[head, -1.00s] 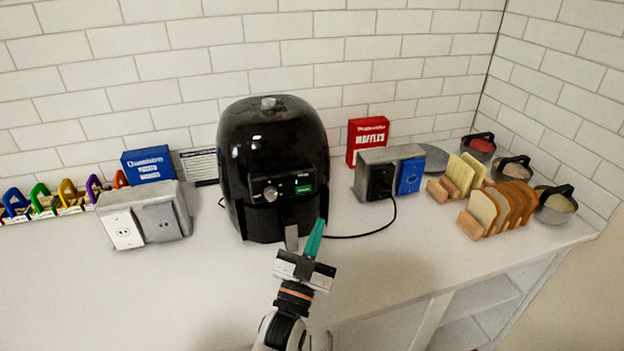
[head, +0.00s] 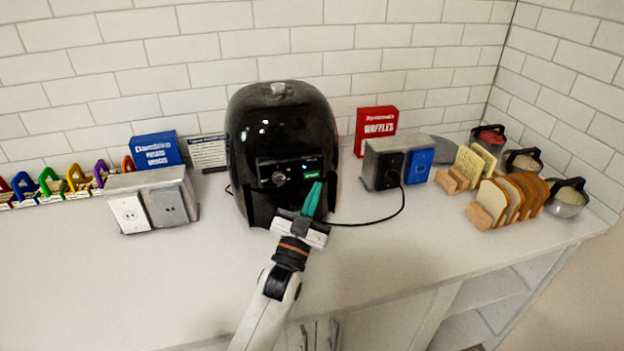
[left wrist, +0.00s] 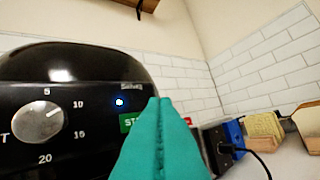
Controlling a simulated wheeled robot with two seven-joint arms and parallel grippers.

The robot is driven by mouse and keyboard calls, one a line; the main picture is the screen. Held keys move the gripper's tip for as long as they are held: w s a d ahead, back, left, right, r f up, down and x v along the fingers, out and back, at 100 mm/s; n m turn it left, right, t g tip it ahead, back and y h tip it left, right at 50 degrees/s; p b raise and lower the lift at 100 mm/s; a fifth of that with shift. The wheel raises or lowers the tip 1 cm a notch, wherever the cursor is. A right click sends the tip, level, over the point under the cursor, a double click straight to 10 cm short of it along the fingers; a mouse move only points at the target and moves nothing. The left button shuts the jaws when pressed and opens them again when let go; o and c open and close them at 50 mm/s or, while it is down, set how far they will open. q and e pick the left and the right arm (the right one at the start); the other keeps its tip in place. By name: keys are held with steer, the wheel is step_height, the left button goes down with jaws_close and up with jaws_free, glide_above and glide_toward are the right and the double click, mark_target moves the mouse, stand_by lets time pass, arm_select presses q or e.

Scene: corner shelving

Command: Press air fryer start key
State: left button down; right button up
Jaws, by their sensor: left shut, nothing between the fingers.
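The black air fryer (head: 281,130) stands on the counter against the tiled wall. Its front panel has a dial and a green start key (head: 311,174). In the left wrist view the dial (left wrist: 38,122) is at the left, a small blue-white light (left wrist: 119,102) is lit, and the green start key (left wrist: 126,122) is partly hidden behind my fingers. My left gripper (head: 311,195) has teal fingers, shut and empty, just in front of the panel below the key. The fingertips (left wrist: 160,102) also show in the left wrist view. I cannot tell whether they touch the panel. My right gripper is not in view.
A grey outlet box (head: 150,200) stands to the left and another outlet box (head: 385,163) to the right. A black cord (head: 385,217) lies on the counter right of the fryer. Bread racks (head: 490,203) and bowls are farther right. The front counter is clear.

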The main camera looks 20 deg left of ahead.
mark_target(317, 169)
arm_select(q)
steer(key=shift+w+a, duration=0.5)
steer(key=shift+w, duration=0.2)
stand_by(0.5)
stand_by(1.0)
steer(key=shift+w+a, duration=0.25)
steer(key=shift+w, duration=0.1)
steer(key=shift+w+a+b, duration=0.15)
steer(key=shift+w+b, duration=0.1)
steer(key=shift+b, duration=0.1)
stand_by(0.6)
stand_by(0.3)
steer(key=shift+s+d+p, duration=0.3)
steer(key=shift+s+d, duration=0.1)
steer(key=shift+s, duration=0.25)
